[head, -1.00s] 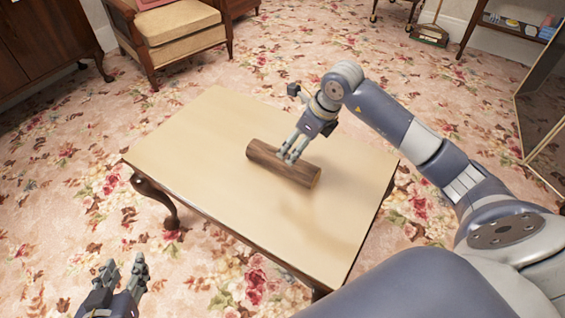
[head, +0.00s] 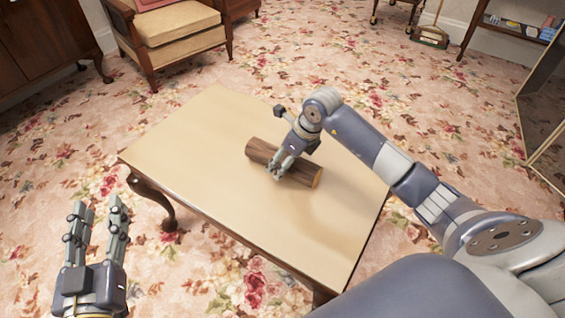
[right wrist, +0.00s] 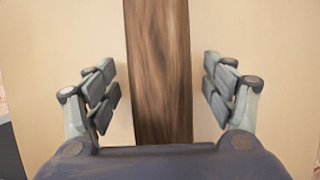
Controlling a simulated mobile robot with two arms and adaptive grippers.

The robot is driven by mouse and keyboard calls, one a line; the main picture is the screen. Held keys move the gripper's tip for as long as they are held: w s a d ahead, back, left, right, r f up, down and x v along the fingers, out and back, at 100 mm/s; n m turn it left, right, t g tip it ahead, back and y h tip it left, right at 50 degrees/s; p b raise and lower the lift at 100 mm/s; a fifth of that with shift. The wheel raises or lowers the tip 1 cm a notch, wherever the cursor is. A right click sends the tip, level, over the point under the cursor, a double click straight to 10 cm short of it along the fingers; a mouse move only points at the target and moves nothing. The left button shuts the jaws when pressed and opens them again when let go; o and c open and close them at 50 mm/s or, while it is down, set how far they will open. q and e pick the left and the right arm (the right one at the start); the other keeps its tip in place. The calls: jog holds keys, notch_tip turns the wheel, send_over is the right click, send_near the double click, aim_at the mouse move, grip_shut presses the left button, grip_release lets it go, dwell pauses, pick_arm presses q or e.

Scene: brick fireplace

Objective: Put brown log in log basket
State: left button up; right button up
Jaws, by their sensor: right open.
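The brown log (head: 300,172) lies on its side on the table (head: 200,140). In the right wrist view the log (right wrist: 158,70) runs lengthwise between the open fingers of my right gripper (right wrist: 160,95), with a gap on each side. My left gripper (head: 97,215) is open and empty, left of the table's near edge, over the carpet. No log basket is identifiable in these views.
An armchair (head: 170,30) stands beyond the table at the back left. A wooden cabinet (head: 45,40) is at the far left. A mirror-like framed panel (head: 548,110) stands at the right. The tabletop around the log is clear.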

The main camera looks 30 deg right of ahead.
jog(key=shift+f, duration=0.1)
jog(key=c, duration=1.5)
jog(key=shift+c, duration=0.4)
